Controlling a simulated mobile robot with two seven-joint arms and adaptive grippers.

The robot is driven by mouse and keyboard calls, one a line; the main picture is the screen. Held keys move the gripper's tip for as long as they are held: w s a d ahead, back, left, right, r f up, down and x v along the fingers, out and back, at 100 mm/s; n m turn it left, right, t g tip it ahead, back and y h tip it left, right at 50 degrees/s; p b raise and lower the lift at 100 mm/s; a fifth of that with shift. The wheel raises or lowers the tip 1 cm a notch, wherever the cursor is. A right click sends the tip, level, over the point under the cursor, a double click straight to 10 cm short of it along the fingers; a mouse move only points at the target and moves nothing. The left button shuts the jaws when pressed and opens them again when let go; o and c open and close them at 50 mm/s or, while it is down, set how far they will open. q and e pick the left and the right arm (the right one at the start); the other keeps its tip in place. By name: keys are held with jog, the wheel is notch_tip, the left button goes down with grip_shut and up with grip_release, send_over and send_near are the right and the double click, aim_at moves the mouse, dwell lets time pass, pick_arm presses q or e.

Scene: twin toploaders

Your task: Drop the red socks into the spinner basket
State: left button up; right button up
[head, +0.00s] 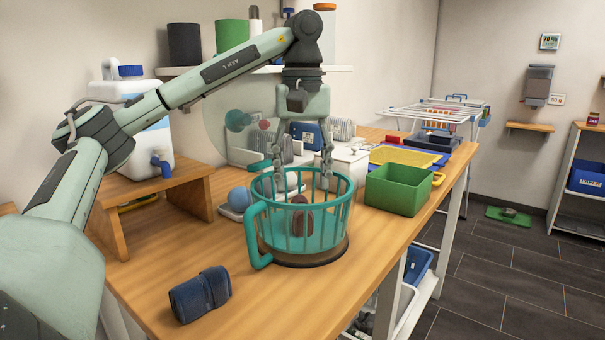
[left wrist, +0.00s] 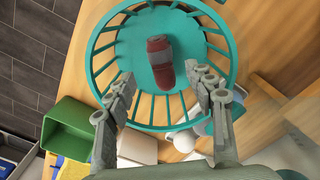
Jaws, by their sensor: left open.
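The teal spinner basket (head: 262,232), with slatted sides and a handle on its left, stands on a dark round base on the wooden worktop. The red socks (left wrist: 160,62), a dark red roll with a grey band, are inside its rim; they show through the slats in the head view (head: 302,217). I cannot tell whether they touch the basket's floor. My left gripper (head: 304,174) points down over the basket, fingers spread and apart from the socks. Its two fingers (left wrist: 160,78) also show in the left wrist view. My right gripper is not in view.
A dark blue rolled bundle (head: 200,294) lies at the front left of the worktop. A green bin (head: 398,190) stands right of the basket. A blue ball (head: 239,198) sits left of it. A white jug (head: 135,125) stands on a wooden riser (head: 150,190).

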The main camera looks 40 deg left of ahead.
pick_arm(q)
notch_tip(320, 180, up, 7)
dwell(0.8)
